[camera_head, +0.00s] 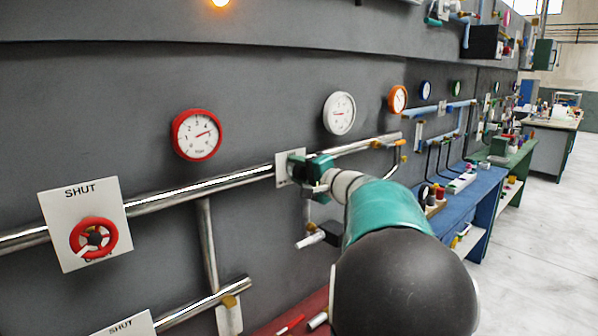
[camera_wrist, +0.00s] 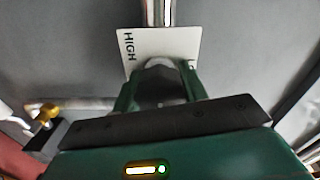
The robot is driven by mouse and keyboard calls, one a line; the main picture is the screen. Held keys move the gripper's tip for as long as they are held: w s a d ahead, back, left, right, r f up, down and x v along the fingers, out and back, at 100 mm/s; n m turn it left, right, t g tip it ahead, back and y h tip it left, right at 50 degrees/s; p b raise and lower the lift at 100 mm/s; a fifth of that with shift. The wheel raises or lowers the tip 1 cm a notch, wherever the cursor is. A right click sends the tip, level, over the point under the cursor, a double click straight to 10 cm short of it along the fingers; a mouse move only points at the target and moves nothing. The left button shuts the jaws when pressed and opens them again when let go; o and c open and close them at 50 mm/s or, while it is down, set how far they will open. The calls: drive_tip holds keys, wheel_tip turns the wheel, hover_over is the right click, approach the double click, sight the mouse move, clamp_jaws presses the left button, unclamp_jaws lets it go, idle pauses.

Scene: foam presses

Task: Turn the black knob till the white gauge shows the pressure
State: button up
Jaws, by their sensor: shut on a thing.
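The black knob (camera_wrist: 160,70) shows in the wrist view between the two green fingers of my gripper (camera_wrist: 160,88). The fingers are shut on its sides. Behind it is a white plate (camera_wrist: 184,40) with "HIGH" on its left and a partly covered word on its right. In the head view my gripper (camera_head: 312,168) is at this plate (camera_head: 282,174) on the wall pipe, and it hides the knob. The white gauge (camera_head: 339,113) hangs above and to the right of my gripper. Its needle points roughly left; its numbers are too small to read.
A red gauge (camera_head: 196,135) hangs to the left and an orange gauge (camera_head: 398,99) to the right. A red handwheel (camera_head: 94,238) sits on a "SHUT" plate at the lower left. A shiny pipe (camera_head: 170,200) runs along the wall. A blue bench (camera_head: 470,195) stands to the right.

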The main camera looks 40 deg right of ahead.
drive_tip(key=m, duration=1.1)
drive_tip(key=shift+m, duration=0.3)
idle(0.4)
drive_tip(key=o, duration=1)
drive_tip(key=shift+s, duration=0.1)
drive_tip(key=s, duration=1.3)
drive_tip(key=shift+s+d, duration=0.25)
drive_tip(key=shift+s, duration=0.05)
